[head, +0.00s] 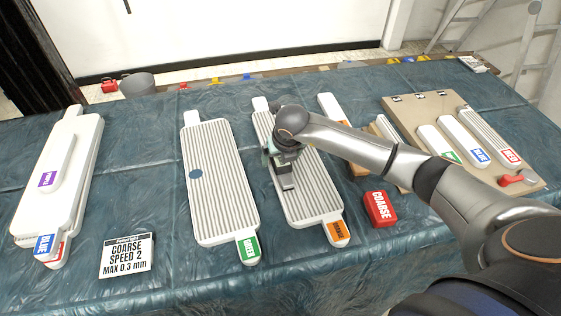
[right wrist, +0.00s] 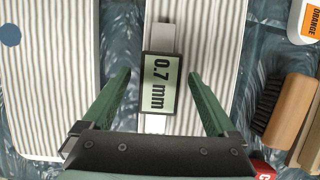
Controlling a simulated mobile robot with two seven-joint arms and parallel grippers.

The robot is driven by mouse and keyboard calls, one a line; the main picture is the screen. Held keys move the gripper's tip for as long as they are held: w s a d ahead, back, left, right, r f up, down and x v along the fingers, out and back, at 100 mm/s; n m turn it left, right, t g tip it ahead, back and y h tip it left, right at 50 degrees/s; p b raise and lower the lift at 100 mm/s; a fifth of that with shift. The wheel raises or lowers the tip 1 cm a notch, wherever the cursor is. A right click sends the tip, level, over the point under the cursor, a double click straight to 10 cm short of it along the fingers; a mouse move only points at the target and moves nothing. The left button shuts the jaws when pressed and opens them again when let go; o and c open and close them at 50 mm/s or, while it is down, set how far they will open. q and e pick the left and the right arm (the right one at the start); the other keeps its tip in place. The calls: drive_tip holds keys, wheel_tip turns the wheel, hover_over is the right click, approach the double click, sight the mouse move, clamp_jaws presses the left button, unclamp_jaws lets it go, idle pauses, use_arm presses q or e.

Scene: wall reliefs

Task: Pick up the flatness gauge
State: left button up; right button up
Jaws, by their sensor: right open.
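The flatness gauge (right wrist: 160,84) is a dark-framed block with a display reading 0.7 mm and a pale grey bar running through it. It lies on the ribbed white board with the orange label (head: 315,190). In the head view its pale bar (head: 287,181) shows, and the rest is mostly hidden by my right gripper (head: 282,155). In the right wrist view the green fingers of my right gripper (right wrist: 160,74) are open, one on each side of the gauge, with gaps between. My left gripper is in neither view.
A ribbed board with a green label (head: 218,180) lies to the left. A wooden brush (right wrist: 287,108) and a red COARSE block (head: 380,208) lie to the right.

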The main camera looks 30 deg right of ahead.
drive_tip(key=shift+f, duration=0.1)
drive_tip(key=shift+c, duration=0.3)
clamp_jaws()
idle(0.4)
